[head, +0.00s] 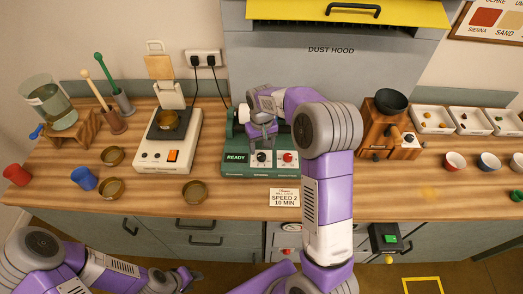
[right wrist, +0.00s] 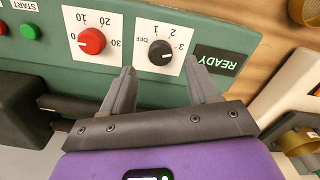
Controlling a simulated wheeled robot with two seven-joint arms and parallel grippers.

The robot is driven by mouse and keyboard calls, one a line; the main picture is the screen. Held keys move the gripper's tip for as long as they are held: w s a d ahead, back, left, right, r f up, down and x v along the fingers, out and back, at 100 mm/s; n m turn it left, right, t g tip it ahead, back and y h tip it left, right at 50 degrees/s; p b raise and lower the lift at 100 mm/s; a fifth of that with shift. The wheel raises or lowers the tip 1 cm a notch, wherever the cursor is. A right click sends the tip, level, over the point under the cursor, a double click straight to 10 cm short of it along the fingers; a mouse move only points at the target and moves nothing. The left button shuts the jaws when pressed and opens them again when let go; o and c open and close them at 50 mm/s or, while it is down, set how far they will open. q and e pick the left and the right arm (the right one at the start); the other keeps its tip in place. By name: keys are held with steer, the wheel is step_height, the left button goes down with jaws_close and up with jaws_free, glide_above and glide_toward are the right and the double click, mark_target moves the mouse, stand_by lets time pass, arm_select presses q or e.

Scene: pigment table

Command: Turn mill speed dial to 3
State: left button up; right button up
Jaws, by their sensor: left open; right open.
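The green mill (head: 262,165) stands at the middle of the counter. Its black speed dial (head: 261,157) sits on a white plate marked OFF, 1, 2, 3, and shows upside down in the right wrist view (right wrist: 160,52). I cannot tell its setting for sure. My right gripper (head: 262,138) is open over the mill front. In the right wrist view its two fingers (right wrist: 163,82) point toward the speed dial, one to each side, apart from it. My left gripper (head: 188,278) is open and empty, low in front of the counter.
The red timer dial (right wrist: 91,41) is beside the speed dial, near a green START button (right wrist: 30,31). The display (right wrist: 217,60) reads READY. A card (head: 284,198) on the counter front reads SPEED 2, 10 MIN. A white scale (head: 150,155) stands left of the mill.

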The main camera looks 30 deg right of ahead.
mark_target(262, 155)
steer(key=shift+r, duration=1.55)
